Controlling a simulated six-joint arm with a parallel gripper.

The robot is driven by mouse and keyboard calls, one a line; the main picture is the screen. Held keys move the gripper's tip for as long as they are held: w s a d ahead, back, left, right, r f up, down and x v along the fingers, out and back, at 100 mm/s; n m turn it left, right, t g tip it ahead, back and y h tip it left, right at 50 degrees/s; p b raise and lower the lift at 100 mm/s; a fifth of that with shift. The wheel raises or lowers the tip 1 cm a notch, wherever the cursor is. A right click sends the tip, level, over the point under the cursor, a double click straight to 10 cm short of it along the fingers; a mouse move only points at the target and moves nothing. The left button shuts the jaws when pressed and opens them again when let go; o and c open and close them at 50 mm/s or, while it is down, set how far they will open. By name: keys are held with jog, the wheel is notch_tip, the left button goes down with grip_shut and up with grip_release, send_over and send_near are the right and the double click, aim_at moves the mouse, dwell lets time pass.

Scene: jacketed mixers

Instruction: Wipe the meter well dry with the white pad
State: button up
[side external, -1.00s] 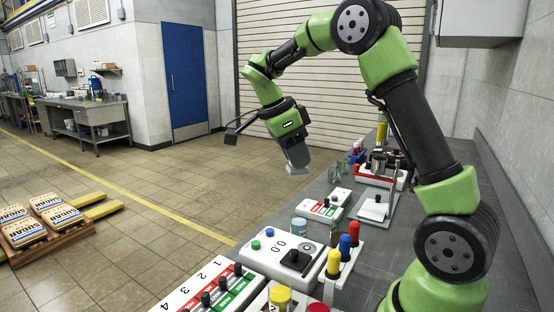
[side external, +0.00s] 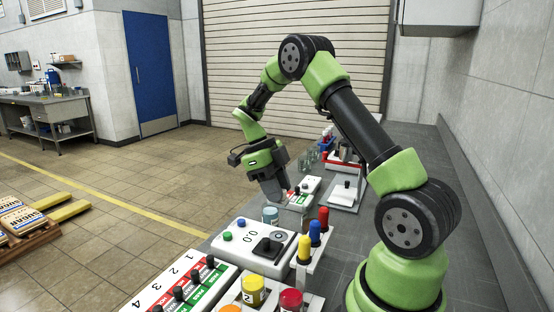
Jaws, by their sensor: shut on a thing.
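The meter (side external: 232,251) is a white box with a 0.0 reading, green and blue buttons, a black square with a black knob, and a grey round feature (side external: 279,236) that may be its well. My gripper (side external: 277,197) points down above and behind the meter, apart from it. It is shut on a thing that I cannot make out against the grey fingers. A flat white piece with a small dark knob (side external: 346,191) rests on a white stand beyond the meter; I cannot tell if it is the white pad.
A clear jar (side external: 270,215) stands at the meter's back corner. Red, blue and yellow-capped tubes (side external: 315,233) stand in a rack to its right. A numbered pass panel (side external: 182,283) and coloured-lid jars (side external: 253,290) are in front. A smaller panel (side external: 304,190) lies behind.

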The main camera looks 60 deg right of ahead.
jog(key=shift+f, duration=3.85)
jog(key=shift+f, duration=0.6)
jog(key=shift+w, duration=0.1)
jog(key=shift+w+r, duration=0.1)
jog(key=shift+w, duration=0.35)
jog(key=shift+s, duration=1.1)
jog(key=shift+w, duration=1.1)
jog(key=shift+s, duration=0.15)
jog(key=shift+s+f, duration=0.2)
jog(key=shift+s, duration=0.8)
jog(key=shift+w+r, duration=0.1)
jog(key=shift+w, duration=1.05)
